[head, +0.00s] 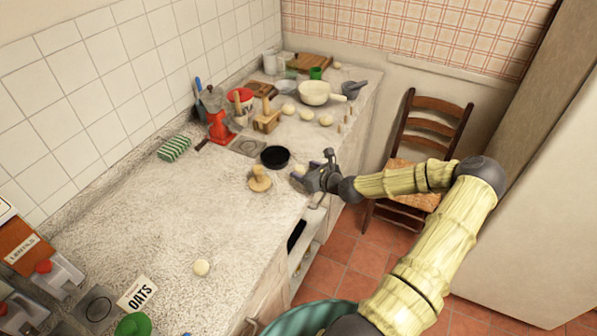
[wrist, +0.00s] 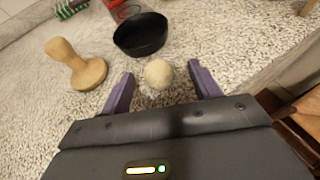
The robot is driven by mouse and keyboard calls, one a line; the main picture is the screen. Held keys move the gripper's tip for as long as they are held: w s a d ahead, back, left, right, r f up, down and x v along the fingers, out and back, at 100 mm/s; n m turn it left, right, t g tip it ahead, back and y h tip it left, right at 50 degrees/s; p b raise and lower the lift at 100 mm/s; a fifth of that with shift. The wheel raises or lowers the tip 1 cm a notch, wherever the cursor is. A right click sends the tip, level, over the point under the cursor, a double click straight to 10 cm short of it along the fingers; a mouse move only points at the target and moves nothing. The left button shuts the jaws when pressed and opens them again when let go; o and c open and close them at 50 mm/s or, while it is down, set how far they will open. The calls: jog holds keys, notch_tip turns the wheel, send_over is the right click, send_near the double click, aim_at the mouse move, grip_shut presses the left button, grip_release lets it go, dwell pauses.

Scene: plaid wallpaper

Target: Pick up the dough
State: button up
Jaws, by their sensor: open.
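A round, pale dough ball (wrist: 159,74) lies on the speckled countertop (head: 150,215). In the wrist view my gripper (wrist: 160,82) is open, with its purple fingers on either side of the dough, a gap showing on both sides. In the head view my gripper (head: 311,170) is low over the counter's right edge, and it partly hides this dough (head: 299,170). Several more pale balls (head: 306,115) lie at the back.
A small black bowl (wrist: 140,34) stands just beyond the dough. A wooden stamp (wrist: 76,63) stands to its left. A wooden chair (head: 430,140) stands beyond the counter's right edge. The middle front of the counter is mostly clear.

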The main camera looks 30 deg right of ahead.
aim_at(299, 172)
jog(key=x, duration=0.3)
jog(key=shift+w+a+f+p, duration=0.2)
jog(key=shift+a+p, duration=0.1)
jog(key=shift+p, duration=0.1)
jog(key=shift+r, duration=0.1)
jog(key=shift+c, duration=0.4)
jog(key=c, duration=1)
